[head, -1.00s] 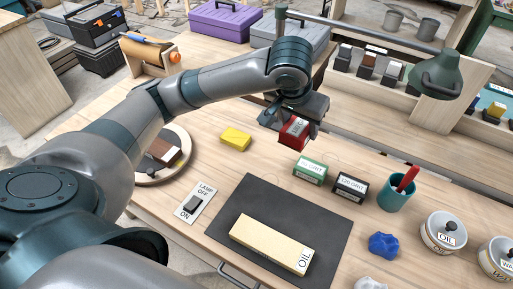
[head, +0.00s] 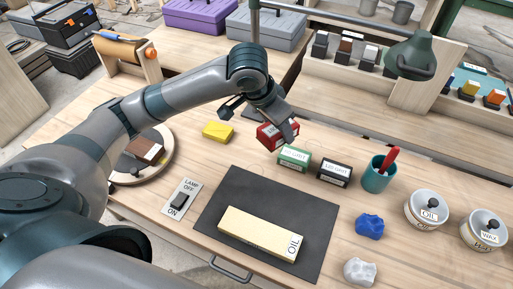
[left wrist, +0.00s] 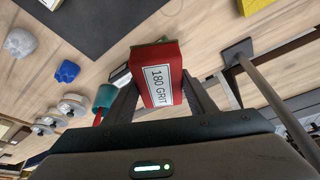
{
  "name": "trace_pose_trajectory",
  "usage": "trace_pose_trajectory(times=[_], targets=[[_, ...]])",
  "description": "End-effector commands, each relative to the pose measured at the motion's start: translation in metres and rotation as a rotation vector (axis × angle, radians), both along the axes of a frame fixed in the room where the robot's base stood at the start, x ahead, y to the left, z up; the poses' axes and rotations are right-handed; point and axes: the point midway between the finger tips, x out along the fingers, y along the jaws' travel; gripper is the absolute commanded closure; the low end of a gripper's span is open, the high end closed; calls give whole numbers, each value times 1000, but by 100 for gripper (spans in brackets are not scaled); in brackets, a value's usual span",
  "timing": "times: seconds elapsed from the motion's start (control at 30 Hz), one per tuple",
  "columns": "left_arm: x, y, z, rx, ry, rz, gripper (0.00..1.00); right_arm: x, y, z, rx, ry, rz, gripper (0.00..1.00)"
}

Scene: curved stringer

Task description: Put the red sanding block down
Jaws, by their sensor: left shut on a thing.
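The red sanding block (head: 275,136), labelled 180 GRIT in the left wrist view (left wrist: 158,75), is between the fingers of my left gripper (head: 284,132). The gripper is shut on it. The block is just behind and to the left of the green sanding block (head: 294,158), at or close above the wooden bench; I cannot tell whether it touches the wood. A black sanding block (head: 335,173) stands to the right of the green one. My right gripper is not in view.
A dark mat (head: 220,200) carries a long yellow board (head: 260,234) marked OIL. A yellow block (head: 217,131) lies to the left. A teal cup (head: 377,178), blue lump (head: 369,226) and round tins (head: 427,208) stand to the right. A green lamp (head: 411,56) overhangs the back.

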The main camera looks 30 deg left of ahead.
Motion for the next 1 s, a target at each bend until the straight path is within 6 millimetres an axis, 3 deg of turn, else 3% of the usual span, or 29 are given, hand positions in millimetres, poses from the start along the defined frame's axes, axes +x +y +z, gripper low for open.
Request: trace_pose_trajectory(times=[0.3, 0.5, 1.0], targets=[[-6, 2, -43, -4, 5, -437, 67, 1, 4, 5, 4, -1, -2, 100], [-9, 4, -61, -3, 2, -627, 67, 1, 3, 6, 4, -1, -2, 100], [-10, 5, -67, 0, -1, -708, 67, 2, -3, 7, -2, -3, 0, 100]])
